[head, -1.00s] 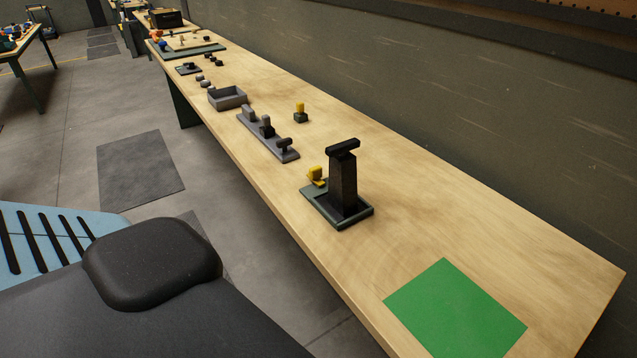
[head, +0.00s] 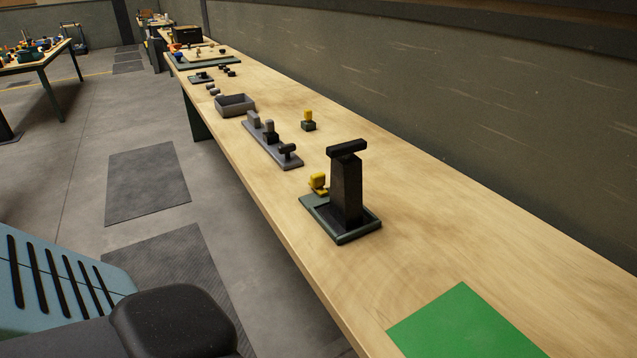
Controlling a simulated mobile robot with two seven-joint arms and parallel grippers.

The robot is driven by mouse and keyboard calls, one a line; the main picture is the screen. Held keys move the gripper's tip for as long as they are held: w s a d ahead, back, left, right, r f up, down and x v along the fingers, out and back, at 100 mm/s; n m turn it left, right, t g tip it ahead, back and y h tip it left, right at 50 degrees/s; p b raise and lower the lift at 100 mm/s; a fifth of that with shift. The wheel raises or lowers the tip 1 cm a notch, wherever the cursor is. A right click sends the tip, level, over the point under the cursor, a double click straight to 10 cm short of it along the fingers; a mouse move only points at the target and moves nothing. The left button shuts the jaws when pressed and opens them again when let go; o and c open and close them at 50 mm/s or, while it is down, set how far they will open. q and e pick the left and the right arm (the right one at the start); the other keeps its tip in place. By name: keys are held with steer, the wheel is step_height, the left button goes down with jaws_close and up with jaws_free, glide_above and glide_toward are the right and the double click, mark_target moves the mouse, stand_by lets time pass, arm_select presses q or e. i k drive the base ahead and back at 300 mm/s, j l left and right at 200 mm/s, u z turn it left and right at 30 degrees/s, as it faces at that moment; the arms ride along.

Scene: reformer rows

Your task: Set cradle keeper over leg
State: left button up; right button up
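A tall black tapered post (head: 347,190) with a black crossbar (head: 346,148) on top stands upright on a dark green tray-like base (head: 345,238) on the long wooden bench. A small yellow piece (head: 318,182) sits at the base's far left edge. Another yellow-topped block (head: 308,119) with a dark foot stands farther back. A grey strip (head: 272,150) carries several upright grey and black pieces. I cannot tell which of these is the cradle keeper or the leg. Neither of my grippers shows.
A green mat (head: 465,325) lies at the bench's near end. A grey open box (head: 235,105) and several small parts are farther along. Bare wood lies between the post and the mat. A dark wall (head: 430,90) runs behind the bench.

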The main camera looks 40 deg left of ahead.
mark_target(317, 180)
steer(key=i, duration=0.5)
steer(key=u, duration=1.55)
